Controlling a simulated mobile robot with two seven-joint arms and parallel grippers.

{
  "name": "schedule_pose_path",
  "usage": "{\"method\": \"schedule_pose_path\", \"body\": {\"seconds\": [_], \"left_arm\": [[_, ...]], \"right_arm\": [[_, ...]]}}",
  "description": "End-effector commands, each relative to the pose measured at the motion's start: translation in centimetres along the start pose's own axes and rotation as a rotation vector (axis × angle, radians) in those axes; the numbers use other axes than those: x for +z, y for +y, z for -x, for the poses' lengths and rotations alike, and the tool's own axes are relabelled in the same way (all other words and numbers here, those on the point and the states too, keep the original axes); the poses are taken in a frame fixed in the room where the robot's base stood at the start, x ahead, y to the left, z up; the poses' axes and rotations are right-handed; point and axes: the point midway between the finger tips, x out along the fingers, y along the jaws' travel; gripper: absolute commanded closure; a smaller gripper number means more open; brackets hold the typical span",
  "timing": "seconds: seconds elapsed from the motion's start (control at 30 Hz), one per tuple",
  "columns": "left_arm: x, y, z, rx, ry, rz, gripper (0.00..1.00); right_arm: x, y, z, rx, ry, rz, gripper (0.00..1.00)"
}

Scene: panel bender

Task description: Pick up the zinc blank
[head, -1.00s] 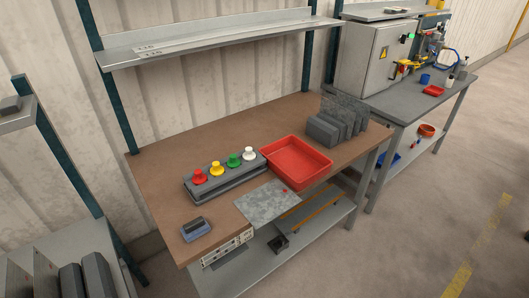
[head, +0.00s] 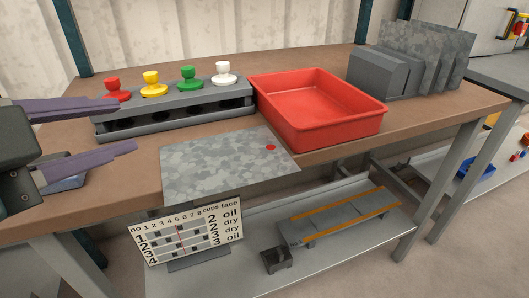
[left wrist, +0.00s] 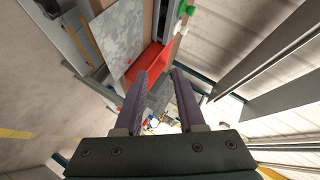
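The zinc blank (head: 222,164) is a flat, mottled grey sheet with a red dot near its right corner. It lies at the front of the brown bench and overhangs its front edge. It also shows in the left wrist view (left wrist: 117,38), at the upper left. My left gripper (head: 126,125) is left of the blank in the head view, with its purple fingers apart and nothing between them. Its fingers also show in the left wrist view (left wrist: 160,76). My right gripper is in neither view.
A rack with red, yellow, green and white knobs (head: 178,107) stands behind the blank. A red tray (head: 345,123) is to its right, then grey blocks and upright sheets (head: 432,58). A chart card (head: 187,234) sits below the front edge. A lower shelf (head: 235,270) holds a long fixture (head: 340,218).

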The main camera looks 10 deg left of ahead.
Motion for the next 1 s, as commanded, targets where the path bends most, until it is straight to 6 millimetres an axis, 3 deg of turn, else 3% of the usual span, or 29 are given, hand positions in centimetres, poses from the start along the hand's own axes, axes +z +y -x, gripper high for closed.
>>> {"method": "schedule_pose_path", "body": {"seconds": [0.03, 0.3, 0.4, 0.6, 0.77, 1.0], "left_arm": [[1.6, 3.5, -1.9, -0.026, 0.031, -0.046, 0.61], [3.3, 10.6, -6.0, -0.179, 0.198, -0.309, 0.61], [3.6, 12.7, -6.9, -0.228, 0.250, -0.390, 0.61], [3.7, 15.0, -7.6, -0.293, 0.314, -0.495, 0.61], [3.4, 15.1, -8.0, -0.312, 0.331, -0.521, 0.61], [2.3, 14.3, -10.3, -0.314, 0.330, -0.521, 0.61]], "right_arm": [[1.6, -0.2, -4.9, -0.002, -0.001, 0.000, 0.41], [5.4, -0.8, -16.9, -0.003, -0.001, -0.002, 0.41], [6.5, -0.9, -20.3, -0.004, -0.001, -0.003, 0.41], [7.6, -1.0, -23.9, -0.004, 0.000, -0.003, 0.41], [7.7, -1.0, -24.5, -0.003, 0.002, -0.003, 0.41], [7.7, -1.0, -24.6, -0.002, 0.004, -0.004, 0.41]]}}
